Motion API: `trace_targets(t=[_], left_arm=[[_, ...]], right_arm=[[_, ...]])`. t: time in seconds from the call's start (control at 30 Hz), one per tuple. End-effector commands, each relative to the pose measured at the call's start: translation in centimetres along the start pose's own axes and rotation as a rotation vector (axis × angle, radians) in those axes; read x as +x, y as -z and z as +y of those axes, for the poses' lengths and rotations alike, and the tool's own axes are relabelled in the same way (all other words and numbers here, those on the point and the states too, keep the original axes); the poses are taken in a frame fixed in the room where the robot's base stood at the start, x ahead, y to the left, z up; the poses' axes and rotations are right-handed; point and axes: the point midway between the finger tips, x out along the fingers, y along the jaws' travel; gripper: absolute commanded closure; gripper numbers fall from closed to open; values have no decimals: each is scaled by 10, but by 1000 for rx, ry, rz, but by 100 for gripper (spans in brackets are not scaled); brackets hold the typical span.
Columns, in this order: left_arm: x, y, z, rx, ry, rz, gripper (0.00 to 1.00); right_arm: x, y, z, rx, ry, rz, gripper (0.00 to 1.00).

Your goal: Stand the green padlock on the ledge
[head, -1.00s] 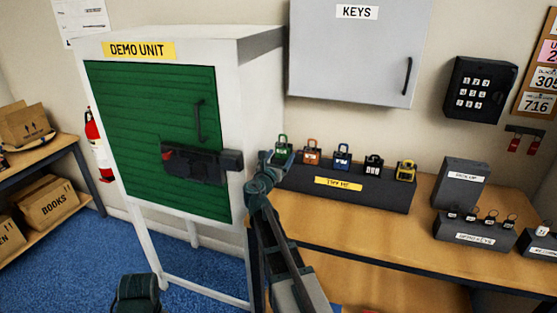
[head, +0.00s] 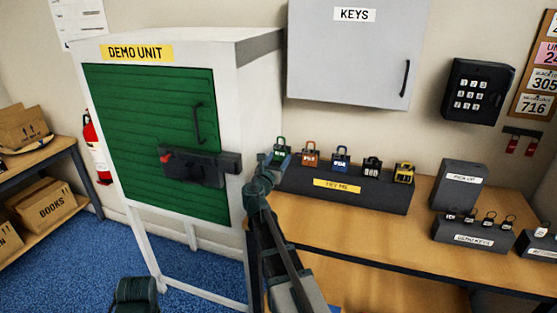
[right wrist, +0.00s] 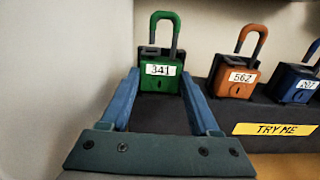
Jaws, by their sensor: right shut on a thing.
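The green padlock (head: 280,146), labelled 341, is upright with its shackle up at the left end of the dark ledge (head: 382,199) marked "TRY ME". In the right wrist view the padlock (right wrist: 160,75) sits between the far ends of my two blue fingers. My right gripper (head: 279,157) is shut on it.
Orange (head: 310,157), blue (head: 341,158), black (head: 372,166) and yellow (head: 403,172) padlocks stand in a row to the right. The white demo unit (head: 262,85) is close on the left. A grey key cabinet (head: 350,60) hangs above.

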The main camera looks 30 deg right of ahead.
Motion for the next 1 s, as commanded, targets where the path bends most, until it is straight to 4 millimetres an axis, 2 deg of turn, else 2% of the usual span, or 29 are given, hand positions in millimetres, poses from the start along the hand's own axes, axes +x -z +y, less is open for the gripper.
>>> trace_targets(t=[1.0], left_arm=[[-6, 0, 0, 0, 0, 0, 38]], right_arm=[[0, -6, 0, -1, 0, 0, 87]])
